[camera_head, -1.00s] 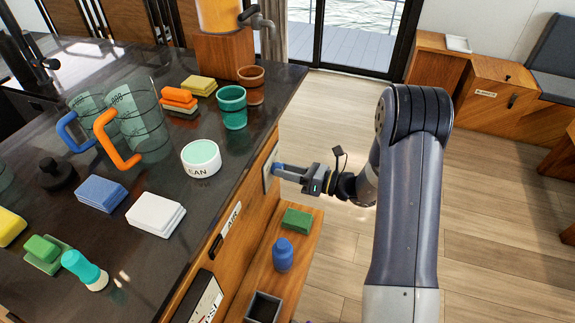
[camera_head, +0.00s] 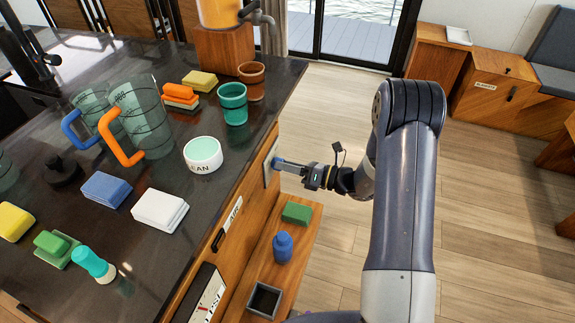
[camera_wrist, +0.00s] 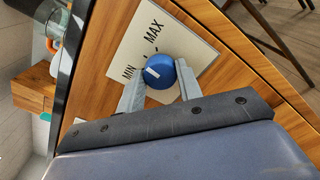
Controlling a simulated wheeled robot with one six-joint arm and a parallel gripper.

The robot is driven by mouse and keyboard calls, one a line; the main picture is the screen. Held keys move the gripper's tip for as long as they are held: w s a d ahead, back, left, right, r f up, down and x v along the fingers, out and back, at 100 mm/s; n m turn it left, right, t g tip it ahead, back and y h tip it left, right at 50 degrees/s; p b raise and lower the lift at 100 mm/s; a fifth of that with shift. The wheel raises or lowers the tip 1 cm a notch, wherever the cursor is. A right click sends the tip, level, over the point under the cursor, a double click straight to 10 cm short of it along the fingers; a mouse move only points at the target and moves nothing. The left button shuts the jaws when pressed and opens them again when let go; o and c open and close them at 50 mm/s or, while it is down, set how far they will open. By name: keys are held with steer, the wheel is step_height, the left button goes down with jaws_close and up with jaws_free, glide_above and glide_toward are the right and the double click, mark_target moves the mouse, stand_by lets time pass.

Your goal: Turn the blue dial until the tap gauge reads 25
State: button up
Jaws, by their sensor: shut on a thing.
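The blue dial (camera_wrist: 163,67) sits on a white plate (camera_wrist: 128,48) marked MIN and MAX on the wooden counter front. Its white pointer mark faces the MIN side in the wrist view. My gripper (camera_wrist: 160,82) is shut on the dial, one finger on each side. In the head view my gripper (camera_head: 279,163) reaches the counter's right side, and little of the dial shows there. A tap (camera_head: 258,17) stands at the far end of the counter beside an amber container (camera_head: 219,14). I cannot read any gauge value.
The dark countertop (camera_head: 150,262) holds orange-handled (camera_head: 125,145) and blue-handled jugs, a teal cup (camera_head: 233,103), a round white tub (camera_head: 203,155) and several sponges. A low shelf below the dial holds a green block (camera_head: 296,213) and a blue bottle (camera_head: 283,247).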

steer(key=o, duration=1)
steer(key=shift+d, duration=0.1)
steer(key=v, duration=1)
steer(key=shift+d+b, duration=0.3)
steer(key=shift+s+a, duration=0.1)
steer(key=shift+s, duration=0.05)
steer(key=x, duration=1)
steer(key=shift+a, duration=0.3)
steer(key=shift+d, duration=0.1)
